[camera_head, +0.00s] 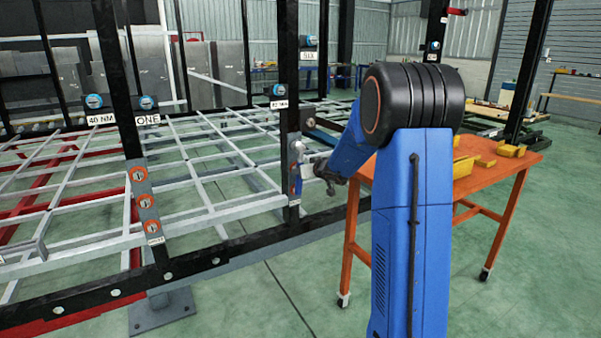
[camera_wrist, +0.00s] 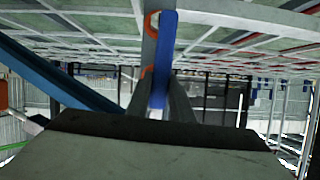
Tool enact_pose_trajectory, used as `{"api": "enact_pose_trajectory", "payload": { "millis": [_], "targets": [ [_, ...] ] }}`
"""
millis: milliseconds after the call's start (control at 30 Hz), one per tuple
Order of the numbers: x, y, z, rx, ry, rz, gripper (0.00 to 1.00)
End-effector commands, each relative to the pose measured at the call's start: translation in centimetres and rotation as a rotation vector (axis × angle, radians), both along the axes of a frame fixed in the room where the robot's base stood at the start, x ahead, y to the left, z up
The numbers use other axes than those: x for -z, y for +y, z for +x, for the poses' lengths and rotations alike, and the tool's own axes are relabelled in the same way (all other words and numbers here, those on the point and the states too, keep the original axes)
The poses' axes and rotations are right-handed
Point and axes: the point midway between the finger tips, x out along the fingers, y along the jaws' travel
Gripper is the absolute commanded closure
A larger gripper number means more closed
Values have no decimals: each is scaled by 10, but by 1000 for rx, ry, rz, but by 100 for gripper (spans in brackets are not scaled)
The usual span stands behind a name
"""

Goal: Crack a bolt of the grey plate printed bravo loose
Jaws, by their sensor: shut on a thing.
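A grey plate (camera_head: 293,190) is on the black post in front of my gripper (camera_head: 318,172); its print is too small to read. In the wrist view, orange rings (camera_wrist: 150,22) show on a grey upright strip beside a blue bar-shaped tool (camera_wrist: 166,50). My gripper (camera_wrist: 166,92) is shut on this tool, which stands upright between the jaws. In the head view the tool (camera_head: 298,184) is small, close against the plate. I cannot tell whether it sits on a bolt. Another grey plate (camera_head: 143,190) with three orange-ringed bolts is on the left post; its label is unreadable.
An orange table (camera_head: 490,175) with yellow pieces stands to the right of my arm. Black posts and the grey chassis lattice (camera_head: 215,215) fill the left. Green floor (camera_head: 260,300) is clear in front.

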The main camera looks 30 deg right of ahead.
Motion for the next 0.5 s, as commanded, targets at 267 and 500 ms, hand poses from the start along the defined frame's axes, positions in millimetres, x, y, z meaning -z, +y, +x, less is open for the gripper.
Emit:
{"api": "enact_pose_trajectory", "payload": {
  "millis": [267,500],
  "targets": [
    [-1,-8,0,1,-5,-93,100],
    [-1,-13,1,-1,-6,-146,100]
  ]
}}
